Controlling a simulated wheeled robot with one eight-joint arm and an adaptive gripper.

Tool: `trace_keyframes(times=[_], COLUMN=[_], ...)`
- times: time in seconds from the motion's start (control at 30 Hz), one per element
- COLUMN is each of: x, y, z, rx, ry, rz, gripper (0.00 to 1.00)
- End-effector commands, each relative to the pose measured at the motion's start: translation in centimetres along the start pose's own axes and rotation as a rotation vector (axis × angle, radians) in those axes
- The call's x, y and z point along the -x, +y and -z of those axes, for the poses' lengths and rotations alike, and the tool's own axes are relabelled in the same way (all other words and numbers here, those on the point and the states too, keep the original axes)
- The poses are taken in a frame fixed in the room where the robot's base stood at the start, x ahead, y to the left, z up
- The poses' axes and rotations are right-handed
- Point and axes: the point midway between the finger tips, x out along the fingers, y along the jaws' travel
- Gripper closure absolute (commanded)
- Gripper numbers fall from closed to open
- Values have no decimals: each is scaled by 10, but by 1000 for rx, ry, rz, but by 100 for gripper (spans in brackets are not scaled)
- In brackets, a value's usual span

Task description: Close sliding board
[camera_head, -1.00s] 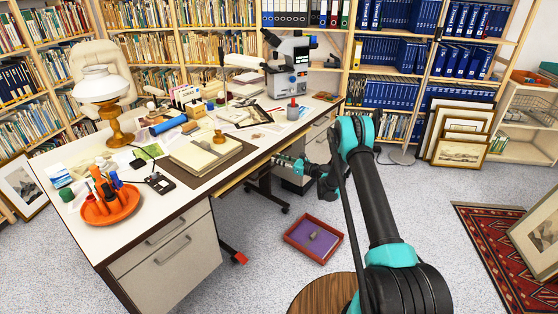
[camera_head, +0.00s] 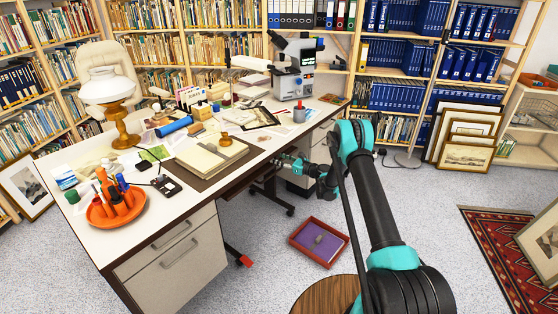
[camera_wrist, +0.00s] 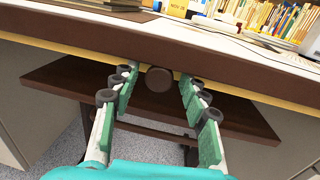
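The sliding board (camera_wrist: 240,94) shows in the wrist view as a thin yellow strip tucked under the dark edge of the desk (camera_wrist: 228,52). A round brown knob (camera_wrist: 158,79) sits at the middle of its front. My gripper (camera_wrist: 159,74) is open, with one finger on each side of the knob and gaps visible beside it. In the head view my gripper (camera_head: 290,160) is at the desk's front edge, over the knee space. The board is hardly visible there, and no wide part of it sticks out.
A drawer cabinet (camera_head: 172,255) stands left of the knee space. A red box (camera_head: 320,241) lies on the floor. A rug (camera_head: 510,255) is at right.

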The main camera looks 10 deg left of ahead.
Motion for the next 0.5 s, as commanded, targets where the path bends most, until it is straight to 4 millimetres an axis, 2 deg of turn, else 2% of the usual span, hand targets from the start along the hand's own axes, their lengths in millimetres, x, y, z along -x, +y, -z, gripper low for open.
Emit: trace_keyframes(times=[0.33,0.5], x=[4,25], y=[0,-1], z=[0,0], rx=[0,0], ry=[0,0], rz=[0,2], gripper=[53,53])
